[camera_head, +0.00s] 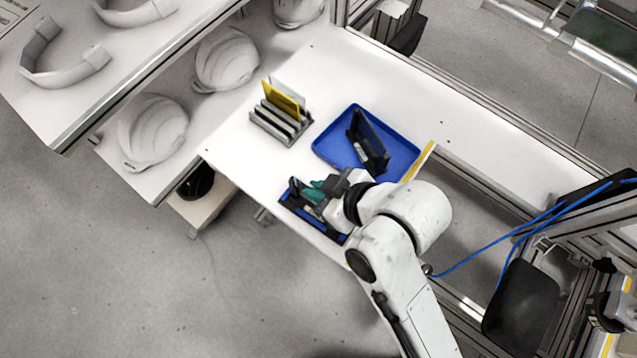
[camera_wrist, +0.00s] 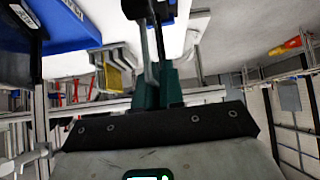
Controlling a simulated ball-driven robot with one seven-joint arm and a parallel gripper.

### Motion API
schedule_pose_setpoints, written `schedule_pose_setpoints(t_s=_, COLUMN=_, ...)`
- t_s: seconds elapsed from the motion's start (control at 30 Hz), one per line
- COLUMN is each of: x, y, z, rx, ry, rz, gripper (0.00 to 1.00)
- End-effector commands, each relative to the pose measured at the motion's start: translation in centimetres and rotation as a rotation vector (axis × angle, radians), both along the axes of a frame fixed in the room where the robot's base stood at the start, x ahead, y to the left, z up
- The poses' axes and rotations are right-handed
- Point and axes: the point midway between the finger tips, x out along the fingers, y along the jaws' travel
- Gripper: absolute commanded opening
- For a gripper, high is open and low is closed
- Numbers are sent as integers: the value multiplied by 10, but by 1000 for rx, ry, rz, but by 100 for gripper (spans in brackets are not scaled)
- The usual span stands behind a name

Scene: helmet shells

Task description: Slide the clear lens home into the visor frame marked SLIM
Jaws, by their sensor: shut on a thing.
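My gripper (camera_head: 313,189), with green fingers, is low over the front edge of the bench. It is shut on a dark piece that looks like a visor frame (camera_head: 294,189); a black part also shows at the fingertips in the wrist view (camera_wrist: 150,9). This piece is at a blue and black holder (camera_head: 326,229); whether it is seated there is hidden. Another black visor frame (camera_head: 368,140) stands in the blue tray (camera_head: 328,144). A pale, clear-looking lens (camera_head: 287,87) stands behind a yellow lens (camera_head: 280,97) in the grey rack (camera_head: 272,124). I cannot read any SLIM mark.
White helmet shells (camera_head: 153,130) stand on the shelf at left. The bench (camera_head: 345,65) is clear behind the tray and between rack and holder.

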Motion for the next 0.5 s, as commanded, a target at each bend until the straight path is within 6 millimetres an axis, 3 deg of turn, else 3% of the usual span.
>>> schedule_pose_setpoints(t_s=0.5, x=0, y=0, z=-12, rx=0, ry=0, rz=0, gripper=0)
